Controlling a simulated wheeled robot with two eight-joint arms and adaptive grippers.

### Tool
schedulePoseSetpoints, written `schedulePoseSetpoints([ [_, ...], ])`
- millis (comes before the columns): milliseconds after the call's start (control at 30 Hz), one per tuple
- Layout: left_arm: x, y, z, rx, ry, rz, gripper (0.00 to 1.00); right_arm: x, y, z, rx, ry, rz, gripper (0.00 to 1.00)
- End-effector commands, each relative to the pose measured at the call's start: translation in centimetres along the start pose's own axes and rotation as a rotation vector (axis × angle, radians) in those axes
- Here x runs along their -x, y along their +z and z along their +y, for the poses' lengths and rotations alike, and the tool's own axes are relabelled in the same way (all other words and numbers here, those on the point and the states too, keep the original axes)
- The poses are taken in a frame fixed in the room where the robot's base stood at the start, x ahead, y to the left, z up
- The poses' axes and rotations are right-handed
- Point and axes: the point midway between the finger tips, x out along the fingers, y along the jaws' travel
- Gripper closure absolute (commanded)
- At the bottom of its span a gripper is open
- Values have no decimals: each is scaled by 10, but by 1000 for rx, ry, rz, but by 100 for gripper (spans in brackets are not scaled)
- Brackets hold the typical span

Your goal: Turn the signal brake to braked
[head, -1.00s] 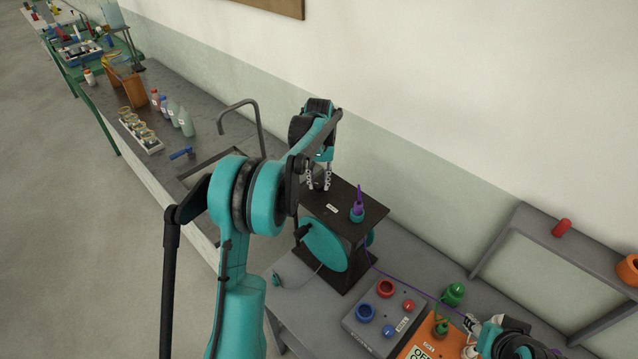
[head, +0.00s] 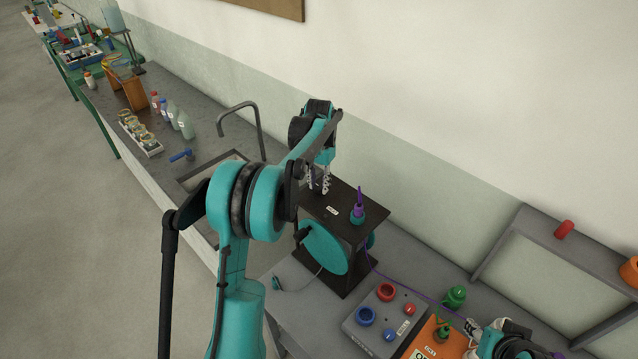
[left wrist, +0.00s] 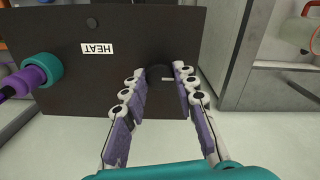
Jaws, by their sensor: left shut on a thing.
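A dark knob (left wrist: 160,75) with a pale pointer mark sits on the black top plate (left wrist: 95,75) of a stand, which also shows in the head view (head: 372,218). I take it for the signal brake; its own label is not readable. My left gripper (head: 320,190) points down onto the plate. In the left wrist view its fingers (left wrist: 165,82) stand on both sides of the knob, shut on it. The knob's lower part is hidden. My right gripper (head: 468,340) is partly in view at the bottom right, and its jaws are unclear.
A purple plug in a teal socket (head: 357,215) stands on the plate beside a label reading HEAT (left wrist: 97,48). A teal disc (head: 323,248) is on the stand's side. A grey control box (head: 375,330) and an orange box (head: 425,343) are in front. A sink lies left.

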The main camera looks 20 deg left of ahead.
Motion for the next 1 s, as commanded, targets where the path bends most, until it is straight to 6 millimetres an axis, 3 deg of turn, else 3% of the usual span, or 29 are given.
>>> schedulePoseSetpoints([
  [200, 0, 0, 0, -1, 0, 0, 100, 0, 0, 0, 0, 0, 0, 60],
  [233, 0, 0, 0, -1, 0, 0, 64, 0, 0, 0, 0, 0, 0, 60],
  [300, 0, 0, 0, 0, 0, 0, 51, 0, 0, 0, 0, 0, 0, 60],
  [667, 5, 0, 0, 0, 0, 0, 51, 0, 0, 0, 0, 0, 0, 60],
  [767, 18, 0, 0, 1, 0, 0, 51, 0, 0, 0, 0, 0, 0, 60],
  [1000, 69, 0, 0, 0, 0, 0, 51, 0, 0, 0, 0, 0, 0, 60],
])
